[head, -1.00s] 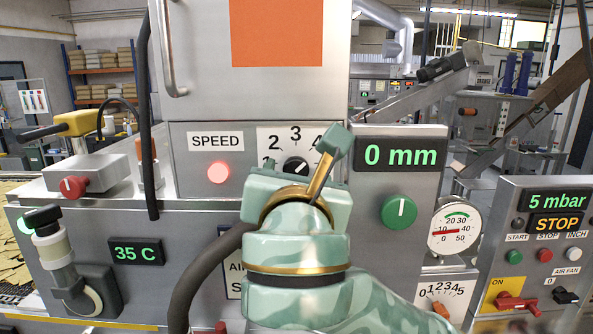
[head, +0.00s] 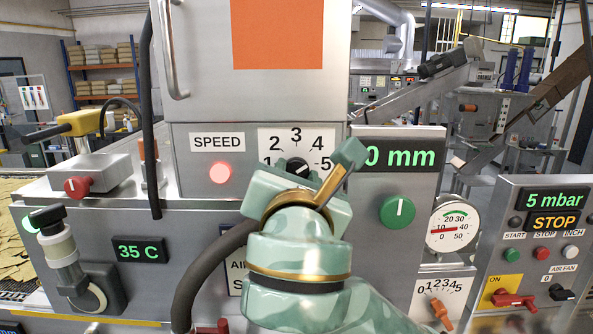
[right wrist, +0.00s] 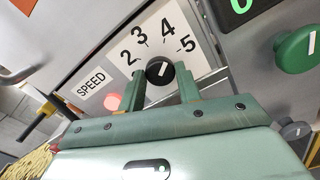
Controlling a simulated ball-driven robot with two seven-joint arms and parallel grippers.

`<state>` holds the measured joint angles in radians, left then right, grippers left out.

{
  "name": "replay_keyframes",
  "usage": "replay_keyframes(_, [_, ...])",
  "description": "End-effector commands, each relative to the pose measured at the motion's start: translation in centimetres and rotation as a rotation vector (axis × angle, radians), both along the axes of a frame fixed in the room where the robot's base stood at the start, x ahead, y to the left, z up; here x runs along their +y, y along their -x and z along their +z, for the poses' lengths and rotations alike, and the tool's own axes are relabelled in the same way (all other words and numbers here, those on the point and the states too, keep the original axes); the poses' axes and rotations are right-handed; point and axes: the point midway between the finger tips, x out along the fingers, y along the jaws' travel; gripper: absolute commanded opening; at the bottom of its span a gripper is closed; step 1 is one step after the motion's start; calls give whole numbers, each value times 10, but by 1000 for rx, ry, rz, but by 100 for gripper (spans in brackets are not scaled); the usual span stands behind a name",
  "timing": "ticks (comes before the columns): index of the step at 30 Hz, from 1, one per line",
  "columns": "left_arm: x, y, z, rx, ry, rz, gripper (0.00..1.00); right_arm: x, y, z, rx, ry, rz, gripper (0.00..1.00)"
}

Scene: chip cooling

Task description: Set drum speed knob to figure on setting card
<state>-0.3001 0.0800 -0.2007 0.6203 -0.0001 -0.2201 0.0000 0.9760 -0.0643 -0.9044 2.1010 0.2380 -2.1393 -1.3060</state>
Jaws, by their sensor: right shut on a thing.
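The drum speed knob is black with a white pointer line. In the head view the knob (head: 296,163) sits on a white dial plate (head: 271,134) marked 1 to 5, right of the SPEED label. My right gripper (head: 318,180) covers its lower part. In the right wrist view the knob (right wrist: 160,68) is between the two fingers of my right gripper (right wrist: 163,84), which is shut on it. The pointer slants up and right, towards the 4 to 5 side; I cannot tell the exact figure. I cannot make out a setting card. My left gripper is not in view.
A pink-red lamp (head: 221,172) is left of the dial. A green knob (head: 398,211) and a display reading 0 mm (head: 402,154) are close on the right. A dark hose (head: 203,275) runs left of my arm.

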Motion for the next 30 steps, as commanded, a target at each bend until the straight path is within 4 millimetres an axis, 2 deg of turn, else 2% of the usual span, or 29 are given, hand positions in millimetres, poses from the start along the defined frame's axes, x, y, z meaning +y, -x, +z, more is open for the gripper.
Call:
replay_keyframes(15, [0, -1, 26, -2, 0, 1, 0, 0, 0, 0, 4, -416, 1, 11])
replay_keyframes(21, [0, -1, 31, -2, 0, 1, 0, 0, 0, 0, 3, -522, 1, 11])
replay_keyframes(30, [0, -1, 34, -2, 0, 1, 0, 0, 0, -1, 2, -592, 1, 11])
